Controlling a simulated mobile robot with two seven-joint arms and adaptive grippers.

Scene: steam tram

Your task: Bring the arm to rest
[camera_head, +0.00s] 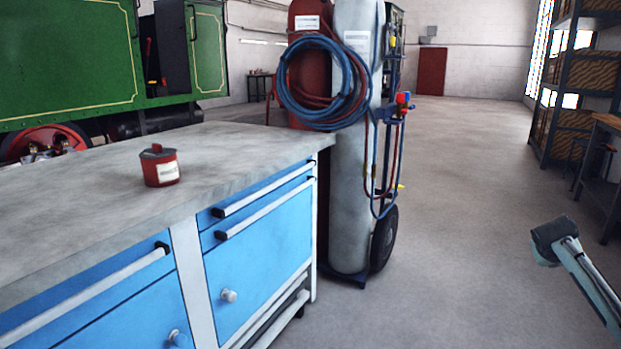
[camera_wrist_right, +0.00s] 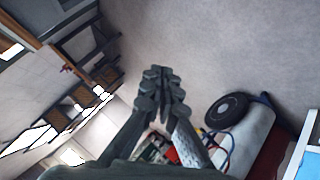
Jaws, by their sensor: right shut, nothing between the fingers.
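My right gripper (camera_wrist_right: 163,80) shows in the right wrist view, its two dark fingers together and nothing between them. It is held in the air, with the grey floor and the room behind it. Part of my right arm (camera_head: 578,265) reaches into the head view from the lower right edge, over open floor and clear of the workbench. My left arm and left gripper show in neither view.
A blue workbench with a grey top (camera_head: 90,215) fills the left front; a red tin (camera_head: 160,167) stands on it. A trolley with gas cylinders (camera_head: 350,200) stands behind its corner. Shelving (camera_head: 570,90) lines the right. Floor between is clear.

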